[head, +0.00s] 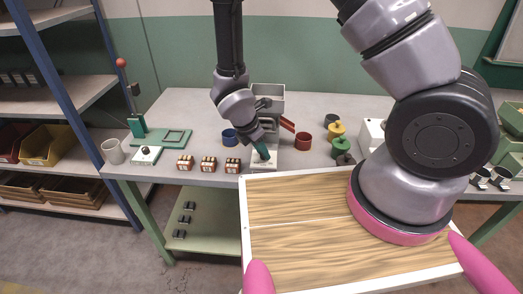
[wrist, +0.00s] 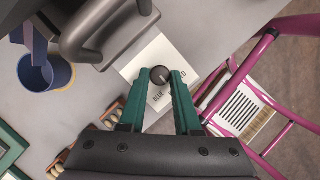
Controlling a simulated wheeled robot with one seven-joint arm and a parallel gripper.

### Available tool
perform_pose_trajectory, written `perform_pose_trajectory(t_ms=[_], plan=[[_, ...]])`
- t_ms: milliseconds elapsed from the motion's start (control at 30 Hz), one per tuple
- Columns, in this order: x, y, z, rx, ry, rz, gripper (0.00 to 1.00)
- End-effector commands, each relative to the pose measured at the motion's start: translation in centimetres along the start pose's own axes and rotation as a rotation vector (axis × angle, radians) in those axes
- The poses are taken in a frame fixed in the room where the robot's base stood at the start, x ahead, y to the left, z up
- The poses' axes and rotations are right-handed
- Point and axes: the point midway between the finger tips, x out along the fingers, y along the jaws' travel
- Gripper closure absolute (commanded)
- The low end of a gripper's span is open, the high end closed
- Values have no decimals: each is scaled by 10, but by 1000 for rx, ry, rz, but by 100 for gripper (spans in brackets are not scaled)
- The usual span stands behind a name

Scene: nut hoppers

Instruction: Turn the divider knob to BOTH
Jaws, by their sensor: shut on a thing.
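The divider knob (wrist: 160,74) is a small dark round knob on a pale plate (wrist: 148,62) with lettering, seen in the wrist view. My gripper (wrist: 162,80) has its two green fingers on either side of the knob and is shut on it. Part of the lettering is covered by the fingers, and I cannot read clearly where the knob's pointer stands. In the head view my gripper (head: 262,153) is at the front of the grey hopper stand (head: 270,92), and hides the knob there.
A blue cup (head: 229,136) stands left of the stand, a red cup (head: 303,141) right of it, near a red chute (head: 287,124). Several small boxes (head: 209,164) line the bench's front edge. Yellow (head: 336,130) and green (head: 341,146) pieces stand farther right.

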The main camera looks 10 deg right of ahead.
Motion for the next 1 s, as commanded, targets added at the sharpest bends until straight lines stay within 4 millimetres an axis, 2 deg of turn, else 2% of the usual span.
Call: perform_pose_trajectory(t_ms=[567, 600, 867, 1000], plan=[[-1, 1, 0, -30, 0, 15, 100], [-1, 1, 0, -30, 0, 15, 56], [0, 0, 0, -30, 0, 14, 56], [-6, 1, 0, -29, 1, 16, 56]])
